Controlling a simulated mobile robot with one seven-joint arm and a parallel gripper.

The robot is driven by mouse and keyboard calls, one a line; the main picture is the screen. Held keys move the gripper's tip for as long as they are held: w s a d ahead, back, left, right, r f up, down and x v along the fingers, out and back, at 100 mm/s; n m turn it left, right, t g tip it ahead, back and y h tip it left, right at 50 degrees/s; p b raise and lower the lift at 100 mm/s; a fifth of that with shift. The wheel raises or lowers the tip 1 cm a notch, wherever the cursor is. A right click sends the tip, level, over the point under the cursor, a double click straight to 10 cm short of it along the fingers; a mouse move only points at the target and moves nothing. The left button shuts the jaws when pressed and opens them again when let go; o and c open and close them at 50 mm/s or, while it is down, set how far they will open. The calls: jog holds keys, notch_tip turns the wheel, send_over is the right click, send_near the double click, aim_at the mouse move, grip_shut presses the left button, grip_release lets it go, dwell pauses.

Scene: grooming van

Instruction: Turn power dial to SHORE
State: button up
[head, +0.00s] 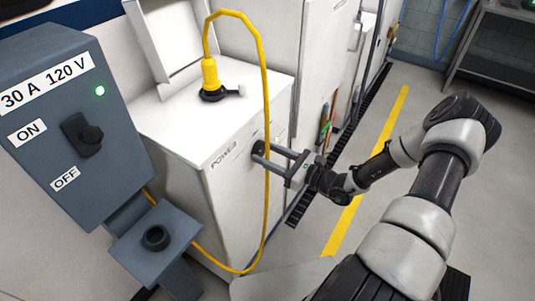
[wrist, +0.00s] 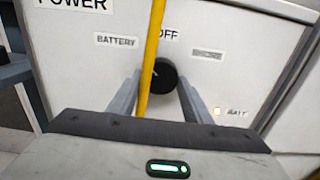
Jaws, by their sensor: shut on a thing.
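The power dial (wrist: 167,78) is a round black knob on the white cabinet front. Labels BATTERY (wrist: 116,40), OFF (wrist: 170,35) and SHORE (wrist: 207,54) arc above it from left to right. My gripper (head: 260,152) reaches the panel from the right, and its two fingers are shut on the dial from both sides.
The yellow cable (head: 266,190) rises from a plug (head: 210,78) on the cabinet top and hangs down close by my gripper. A grey breaker box (head: 75,125) with an ON/OFF switch and green light stands left. Floor on the right is open.

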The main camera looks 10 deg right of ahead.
jog(key=m+p, duration=0.2)
jog(key=m, duration=0.2)
jog(key=shift+r, duration=0.1)
jog(key=m+p, duration=0.1)
jog(key=m, duration=0.4)
jog(key=shift+s+a, duration=0.1)
jog(key=m+p, duration=0.1)
jog(key=m, duration=0.3)
jog(key=shift+m, duration=0.3)
jog(key=shift+m+p, duration=0.4)
jog(key=shift+m, duration=1.7)
jog(key=o, duration=1.1)
jog(key=shift+c, duration=0.2)
jog(key=shift+s, duration=0.1)
